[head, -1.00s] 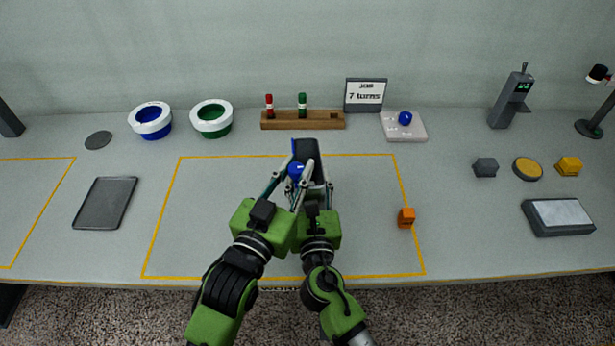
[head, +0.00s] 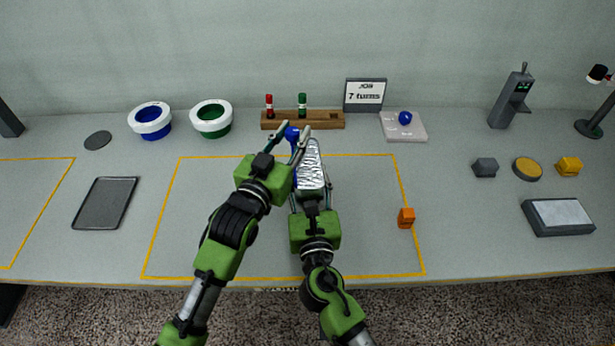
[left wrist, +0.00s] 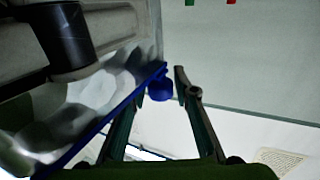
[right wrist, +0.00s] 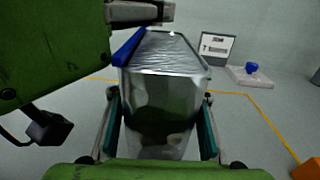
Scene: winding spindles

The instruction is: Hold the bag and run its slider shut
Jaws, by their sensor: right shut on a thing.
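The silver, shiny bag (head: 311,168) stands over the marked work area, and it fills the middle of the right wrist view (right wrist: 162,95). My right gripper (head: 312,188) is shut on it, with a finger at each side. A blue strip (right wrist: 128,47) runs along the bag's left top edge; it also crosses the left wrist view (left wrist: 105,120). The blue slider knob (left wrist: 160,89) is at the strip's far end. My left gripper (left wrist: 162,82) is open around the knob, with a small gap at the right finger.
An orange block (head: 406,218) lies right of the bag. Behind stand a wooden rack (head: 330,120) with a red and a green peg, a job sign (head: 365,95) reading 7 turns and a pale pad (head: 418,130) with a blue knob.

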